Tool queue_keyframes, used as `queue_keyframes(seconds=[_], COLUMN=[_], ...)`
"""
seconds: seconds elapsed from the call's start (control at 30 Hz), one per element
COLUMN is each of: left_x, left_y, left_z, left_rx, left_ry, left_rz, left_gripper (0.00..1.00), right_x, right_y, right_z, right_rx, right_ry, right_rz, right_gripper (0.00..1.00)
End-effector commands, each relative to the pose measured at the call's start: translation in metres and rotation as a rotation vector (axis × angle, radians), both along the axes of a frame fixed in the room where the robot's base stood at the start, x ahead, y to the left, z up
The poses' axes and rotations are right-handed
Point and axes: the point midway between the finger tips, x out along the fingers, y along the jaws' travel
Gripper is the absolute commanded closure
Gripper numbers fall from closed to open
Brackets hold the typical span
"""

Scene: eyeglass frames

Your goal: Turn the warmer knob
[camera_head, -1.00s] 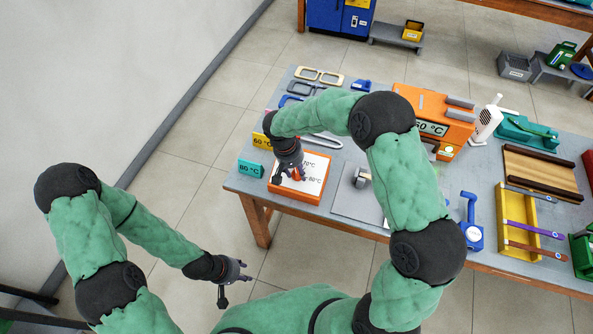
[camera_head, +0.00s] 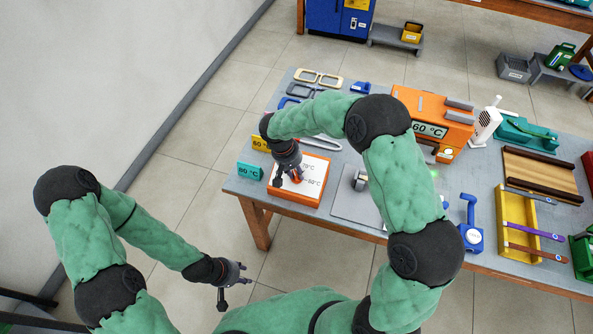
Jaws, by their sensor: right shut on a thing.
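The warmer (camera_head: 432,103) is an orange box with a display reading 60 °C, at the back of the bench. In front of it to the left lies an orange-edged dial plate (camera_head: 312,190) with a white face and temperature marks; 70 °C is legible at its upper right. My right gripper (camera_head: 288,176) reaches down over the plate's middle and is shut on the red-orange knob (camera_head: 297,174). The gripper hides most of the knob, so its pointing direction is unclear. My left gripper (camera_head: 238,284) hangs open and empty over the floor, left of the bench.
Yellow (camera_head: 262,144) and teal (camera_head: 249,170) temperature blocks stand left of the plate. Eyeglass frames (camera_head: 318,78) lie at the back left. A grey plate with a small block (camera_head: 360,180) sits to the right. My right arm hides part of the bench.

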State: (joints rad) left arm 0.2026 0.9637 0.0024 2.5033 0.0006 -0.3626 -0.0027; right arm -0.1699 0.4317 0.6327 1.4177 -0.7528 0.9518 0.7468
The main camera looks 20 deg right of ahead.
Motion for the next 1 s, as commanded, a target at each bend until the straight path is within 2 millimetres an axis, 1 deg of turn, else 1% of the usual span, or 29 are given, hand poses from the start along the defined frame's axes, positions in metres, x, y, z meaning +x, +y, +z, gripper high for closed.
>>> queue_keyframes(seconds=[0.03,0.27,0.7,1.0], left_x=[0.0000,0.0000,0.0000,0.0000], left_y=[0.0000,0.0000,0.0000,0.0000], left_z=[-0.0002,-0.0006,-0.0032,-0.0051], left_rx=[0.000,0.000,0.000,0.000], left_ry=[0.000,0.000,0.000,0.000], left_rz=[0.000,0.000,0.000,0.000], left_gripper=[0.60,0.60,0.60,0.60], right_x=[-0.0099,-0.0101,-0.0105,-0.0105], right_y=[0.0042,0.0061,0.0083,0.0089], right_z=[-0.0081,-0.0092,-0.0105,-0.0109], right_rx=[-0.011,-0.080,-0.229,-0.306], right_ry=[0.034,0.082,0.186,0.236], right_rz=[0.030,0.200,0.568,0.757], right_gripper=[1.00,1.00,1.00,1.00])
